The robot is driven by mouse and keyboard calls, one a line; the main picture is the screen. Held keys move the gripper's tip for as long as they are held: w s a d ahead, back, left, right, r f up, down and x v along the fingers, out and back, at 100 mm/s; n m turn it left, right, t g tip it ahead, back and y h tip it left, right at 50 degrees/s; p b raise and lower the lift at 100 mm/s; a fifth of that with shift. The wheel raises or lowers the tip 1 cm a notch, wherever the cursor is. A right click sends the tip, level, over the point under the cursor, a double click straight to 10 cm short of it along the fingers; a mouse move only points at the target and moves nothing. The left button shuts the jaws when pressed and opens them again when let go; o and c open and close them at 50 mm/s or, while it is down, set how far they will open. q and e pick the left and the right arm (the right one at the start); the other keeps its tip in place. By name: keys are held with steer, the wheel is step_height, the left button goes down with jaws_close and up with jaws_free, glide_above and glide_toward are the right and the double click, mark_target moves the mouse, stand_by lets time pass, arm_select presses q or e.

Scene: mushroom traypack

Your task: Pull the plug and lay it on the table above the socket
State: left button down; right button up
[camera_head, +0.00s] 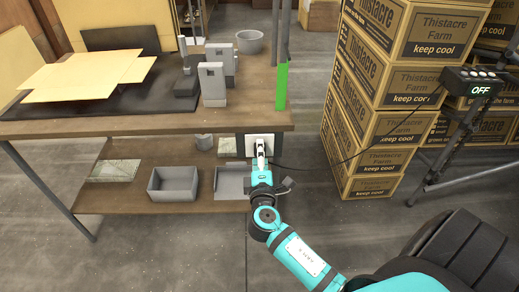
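The white socket plate (249,142) is in a dark surround below the right end of the table's (150,124) front edge. My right gripper (261,146) is in front of the socket, with its fingertips at the plate. The fingers look close together, but they are too small to tell whether they are open or shut. I cannot make out the plug; it is likely hidden by the gripper. A thin black cable (330,163) runs from beside the gripper to a black box (478,84) reading OFF. My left gripper is not in view.
Above the socket the tabletop is partly clear, beside a green strip (281,87) on a post. Grey stands (213,84) and a flat cardboard blank (85,75) are further left. Grey trays (173,184) sit on the lower shelf. Stacked cartons (375,100) stand at right.

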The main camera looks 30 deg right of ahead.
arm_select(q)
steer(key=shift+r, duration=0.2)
arm_select(e)
steer(key=shift+w+d, duration=0.3)
steer(key=shift+w, duration=0.15)
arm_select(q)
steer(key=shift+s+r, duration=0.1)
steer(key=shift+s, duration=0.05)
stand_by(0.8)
arm_select(e)
jaws_close()
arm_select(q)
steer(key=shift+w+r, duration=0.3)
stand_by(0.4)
